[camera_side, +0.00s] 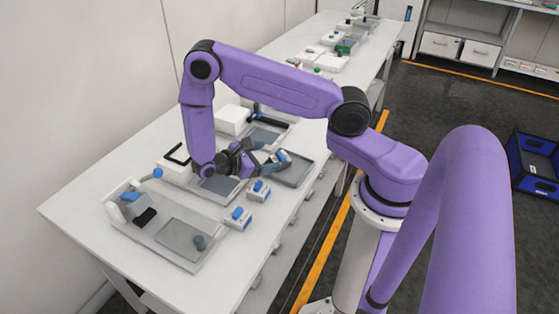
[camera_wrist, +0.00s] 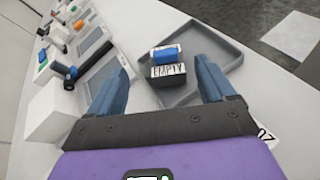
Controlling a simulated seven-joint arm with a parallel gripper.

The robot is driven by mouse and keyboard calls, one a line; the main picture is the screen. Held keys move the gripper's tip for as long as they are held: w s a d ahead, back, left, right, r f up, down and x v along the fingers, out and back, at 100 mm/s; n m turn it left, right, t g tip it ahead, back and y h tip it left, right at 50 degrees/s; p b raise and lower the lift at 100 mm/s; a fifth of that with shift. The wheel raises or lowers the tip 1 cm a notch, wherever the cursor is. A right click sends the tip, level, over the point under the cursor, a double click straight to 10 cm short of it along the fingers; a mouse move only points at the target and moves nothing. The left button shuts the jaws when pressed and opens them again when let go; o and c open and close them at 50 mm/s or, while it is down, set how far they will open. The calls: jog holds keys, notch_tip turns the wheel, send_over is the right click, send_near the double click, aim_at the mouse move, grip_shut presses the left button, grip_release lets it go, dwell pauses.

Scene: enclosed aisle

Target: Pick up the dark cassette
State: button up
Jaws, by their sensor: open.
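A small dark cassette (camera_wrist: 168,74) with a white label reading "EMPTY" and a blue top shows in the wrist view, at the near left part of a shallow grey tray (camera_wrist: 226,68). In the side view the tray (camera_side: 297,178) lies at the bench's right side, and a small blue-and-white item (camera_side: 283,155) shows at my fingertips; I cannot tell if it is the same cassette. My gripper (camera_side: 272,163) is open, with its blue fingers apart. In the wrist view the cassette appears between the fingertips, with gaps on both sides. Its lower front is partly hard to make out.
Two small white blocks with blue tops (camera_side: 259,190) (camera_side: 238,218) stand near the bench edge. A white fixture board (camera_side: 175,230) lies at the front left. Another device with a black bar (camera_side: 266,119) stands behind the gripper. A blue crate (camera_side: 535,160) is on the floor.

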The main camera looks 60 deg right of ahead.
aim_at(280, 155)
jog(key=shift+s+x, duration=0.2)
jog(key=shift+x, duration=1.5)
jog(key=shift+s+x, duration=0.15)
jog(key=shift+x, duration=1.6)
jog(key=shift+a, duration=0.15)
jog(key=c, duration=1.1)
jog(key=shift+c, duration=0.2)
jog(key=shift+r, duration=0.1)
